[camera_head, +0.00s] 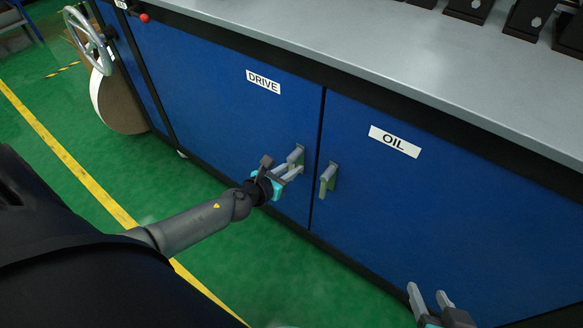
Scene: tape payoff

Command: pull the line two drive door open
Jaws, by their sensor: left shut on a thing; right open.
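The blue drive door (230,115) has a white label reading DRIVE (263,82) near its top. It looks flush with the cabinet front. Its grey handle (297,155) is at the door's right edge. My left gripper (287,172) is at this handle and shut on it, partly hiding it. My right gripper (430,298) is open and empty at the bottom of the view, in front of the oil door.
The blue oil door (450,200) with its own handle (327,179) is just right of the drive door. A grey worktop (400,60) runs above. A handwheel (88,40) and a brown roll (120,105) are at the left. Green floor (130,190) in front is clear.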

